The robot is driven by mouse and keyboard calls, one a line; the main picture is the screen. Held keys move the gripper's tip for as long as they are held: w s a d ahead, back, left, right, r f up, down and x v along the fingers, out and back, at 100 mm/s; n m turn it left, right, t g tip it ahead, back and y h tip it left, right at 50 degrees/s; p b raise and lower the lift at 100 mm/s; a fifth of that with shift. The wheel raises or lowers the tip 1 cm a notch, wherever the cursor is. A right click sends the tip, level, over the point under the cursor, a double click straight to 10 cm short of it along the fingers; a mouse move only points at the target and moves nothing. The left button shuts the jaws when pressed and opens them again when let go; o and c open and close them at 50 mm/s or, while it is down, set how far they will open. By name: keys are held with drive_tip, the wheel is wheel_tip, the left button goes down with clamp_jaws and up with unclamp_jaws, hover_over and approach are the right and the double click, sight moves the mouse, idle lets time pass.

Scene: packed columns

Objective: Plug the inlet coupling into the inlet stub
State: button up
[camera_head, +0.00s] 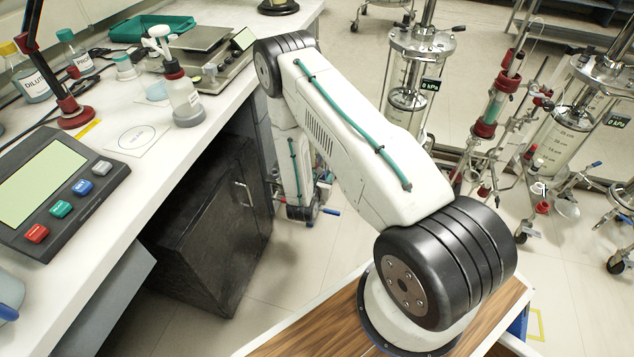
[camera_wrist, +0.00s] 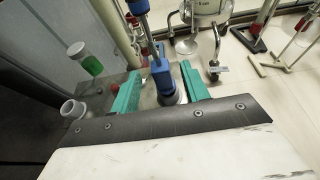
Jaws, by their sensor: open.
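My gripper (camera_wrist: 159,68) is open in the wrist view, its two teal fingers spread apart. A blue fitting (camera_wrist: 161,74) on a blue-and-grey upright stem stands between the fingers, with visible gaps on both sides. A dark grey round part (camera_wrist: 170,98) sits at its lower end, partly hidden by my gripper's black edge. I cannot tell which of these is the inlet coupling or the inlet stub. In the head view my arm hides most of that spot; only a small blue-handled part (camera_head: 331,212) shows beside my wrist.
In the wrist view, a green-and-white bottle (camera_wrist: 85,58) and a white open-mouthed container (camera_wrist: 73,109) are left of my gripper. In the head view, the bench (camera_head: 190,140) holds a scale, bottles and a button console (camera_head: 60,190). Columns (camera_head: 405,90) on wheeled stands are at right.

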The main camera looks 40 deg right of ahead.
drive_tip(key=shift+x, duration=1.45)
drive_tip(key=shift+s+d, duration=0.1)
clamp_jaws()
drive_tip(key=shift+r, duration=0.15)
